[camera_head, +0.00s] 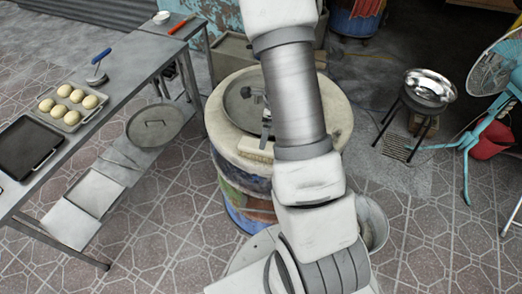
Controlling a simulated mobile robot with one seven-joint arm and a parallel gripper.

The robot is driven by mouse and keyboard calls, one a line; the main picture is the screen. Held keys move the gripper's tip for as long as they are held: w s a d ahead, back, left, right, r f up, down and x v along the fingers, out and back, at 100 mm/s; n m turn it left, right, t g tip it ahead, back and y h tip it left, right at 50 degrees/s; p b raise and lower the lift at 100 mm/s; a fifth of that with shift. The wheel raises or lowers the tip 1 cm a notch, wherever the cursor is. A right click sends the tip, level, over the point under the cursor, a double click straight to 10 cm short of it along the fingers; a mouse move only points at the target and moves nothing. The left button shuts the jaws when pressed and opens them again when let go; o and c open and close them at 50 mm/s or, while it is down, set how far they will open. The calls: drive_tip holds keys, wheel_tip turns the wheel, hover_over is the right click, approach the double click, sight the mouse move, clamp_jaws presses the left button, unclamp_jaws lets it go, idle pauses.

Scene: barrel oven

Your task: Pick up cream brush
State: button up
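The cream brush (255,150) lies on the pale top of the barrel oven (228,141), near its front rim. It looks like a small cream block, and its right end is close to my arm. My gripper (265,131) points down just behind the brush, over the oven top. Most of it is hidden behind my arm, so its fingers are hard to make out. I cannot tell whether it touches the brush or is open.
At left a metal table (128,62) holds a tray of buns (70,118) and a dark tray (30,147). At right stand a metal bowl (428,87) and a teal fan (497,65). Tiled floor lies between.

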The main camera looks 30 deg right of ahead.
drive_tip(key=shift+w+a+f, duration=0.2)
drive_tip(key=shift+a+f, duration=0.05)
drive_tip(key=shift+f, duration=1)
drive_tip(key=shift+w+a+f, duration=0.15)
drive_tip(key=shift+a+f, duration=0.1)
drive_tip(key=shift+f, duration=1)
drive_tip(key=shift+w+a+f, duration=0.2)
drive_tip(key=shift+a+f, duration=0.05)
drive_tip(key=shift+f, duration=1)
drive_tip(key=c, duration=1.6)
